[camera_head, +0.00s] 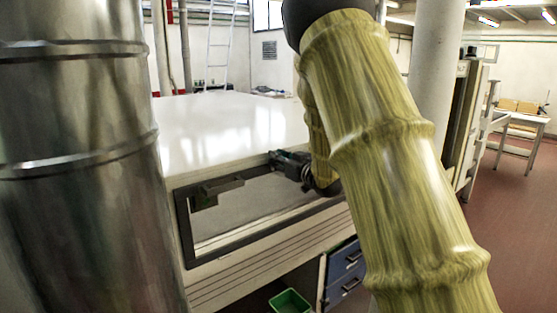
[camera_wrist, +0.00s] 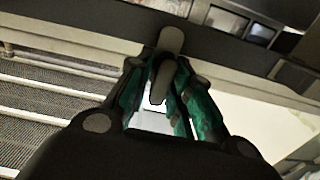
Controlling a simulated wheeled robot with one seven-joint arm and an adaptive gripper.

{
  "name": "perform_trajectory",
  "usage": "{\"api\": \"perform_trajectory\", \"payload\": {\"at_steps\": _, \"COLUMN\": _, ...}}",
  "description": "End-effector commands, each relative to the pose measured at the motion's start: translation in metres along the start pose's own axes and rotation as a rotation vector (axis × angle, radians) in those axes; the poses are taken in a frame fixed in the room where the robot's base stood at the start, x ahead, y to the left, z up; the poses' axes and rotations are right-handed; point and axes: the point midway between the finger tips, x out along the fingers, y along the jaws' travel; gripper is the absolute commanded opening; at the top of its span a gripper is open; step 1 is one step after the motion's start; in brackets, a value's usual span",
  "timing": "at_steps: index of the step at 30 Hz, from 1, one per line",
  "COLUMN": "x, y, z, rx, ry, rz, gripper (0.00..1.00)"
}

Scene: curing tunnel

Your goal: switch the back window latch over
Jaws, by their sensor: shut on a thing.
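The window (camera_head: 187,230) is a dark rectangular frame with a pale pane, set in the side of the big white-topped tunnel. A dark latch block (camera_head: 217,188) sits on the upper left of its frame. My gripper (camera_head: 286,162) is at the frame's upper edge further right, and my arm hides the frame's right end. In the wrist view, the back window latch (camera_wrist: 171,40) shows as a grey rounded lever on a dark bar. My gripper's green fingers (camera_wrist: 160,75) are closed around its lower part. In the head view my gripper covers this latch.
A shiny metal pipe (camera_head: 75,150) stands close on the left. Below are a green bin (camera_head: 290,302) and blue drawers (camera_head: 345,262). A white column (camera_head: 436,75) stands behind my arm.

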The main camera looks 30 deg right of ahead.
Motion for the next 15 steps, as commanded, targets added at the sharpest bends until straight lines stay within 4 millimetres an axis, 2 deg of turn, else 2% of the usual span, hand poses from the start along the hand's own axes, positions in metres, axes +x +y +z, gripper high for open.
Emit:
{"api": "perform_trajectory", "payload": {"at_steps": 8, "x": -0.0007, "y": 0.0023, "z": -0.0029, "rx": 0.152, "ry": 0.003, "rz": 0.002, "gripper": 0.0}}
{"api": "perform_trajectory", "payload": {"at_steps": 15, "x": -0.0008, "y": 0.0036, "z": -0.0026, "rx": 0.354, "ry": 0.003, "rz": 0.002, "gripper": 0.0}}
